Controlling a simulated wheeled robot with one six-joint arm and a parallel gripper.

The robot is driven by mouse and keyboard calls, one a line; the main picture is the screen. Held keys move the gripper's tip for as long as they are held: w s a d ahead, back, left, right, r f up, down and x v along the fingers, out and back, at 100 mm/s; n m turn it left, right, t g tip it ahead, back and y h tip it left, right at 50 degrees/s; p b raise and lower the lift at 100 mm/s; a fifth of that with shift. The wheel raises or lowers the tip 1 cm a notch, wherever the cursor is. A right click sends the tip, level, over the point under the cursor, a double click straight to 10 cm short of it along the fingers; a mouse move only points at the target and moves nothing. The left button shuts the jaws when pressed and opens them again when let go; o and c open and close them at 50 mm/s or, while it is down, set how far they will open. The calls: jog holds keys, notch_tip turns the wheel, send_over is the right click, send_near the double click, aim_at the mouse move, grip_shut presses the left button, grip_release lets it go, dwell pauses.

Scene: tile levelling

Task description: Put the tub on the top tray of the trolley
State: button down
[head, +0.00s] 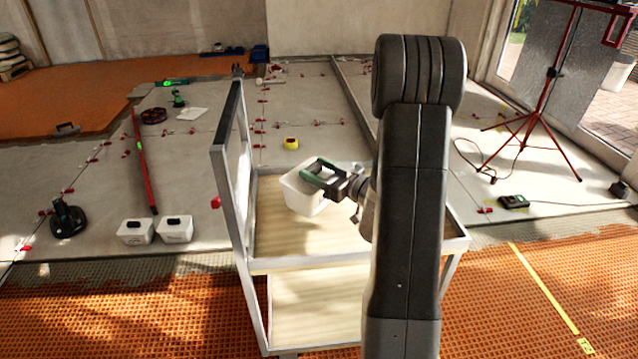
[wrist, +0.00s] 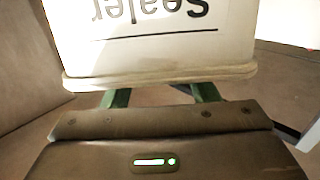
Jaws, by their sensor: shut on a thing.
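A white tub (head: 303,195) is in my gripper (head: 322,176), tilted, over the top tray (head: 290,242) of the trolley. My gripper is shut on it near the rim, with green fingers showing. In the wrist view the tub (wrist: 150,45) fills the top, with the upside-down word "Sealer" on its side, and my gripper (wrist: 160,96) reaches it from below. The trolley has a light wood top tray with a metal rim and a lower shelf (head: 315,305). I cannot tell whether the tub touches the tray. My arm hides the tray's right part.
A tall framed panel (head: 232,170) rises at the trolley's left side. Two white tubs (head: 135,232) (head: 174,229) stand on the floor to the left, near a red level (head: 143,160). A red tripod (head: 540,100) stands at the right. The visible tray surface is bare.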

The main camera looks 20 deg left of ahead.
jog(key=shift+f+b, duration=0.35)
jog(key=shift+f, duration=0.95)
jog(key=shift+f, duration=0.1)
jog(key=c, duration=0.5)
grip_release()
jog(key=shift+f, duration=0.1)
jog(key=shift+d+r, duration=0.1)
jog(key=shift+r, duration=0.15)
jog(key=p+v, duration=0.1)
jog(key=v, duration=0.6)
jog(key=shift+s+d+f, duration=0.1)
jog(key=shift+d, duration=0.1)
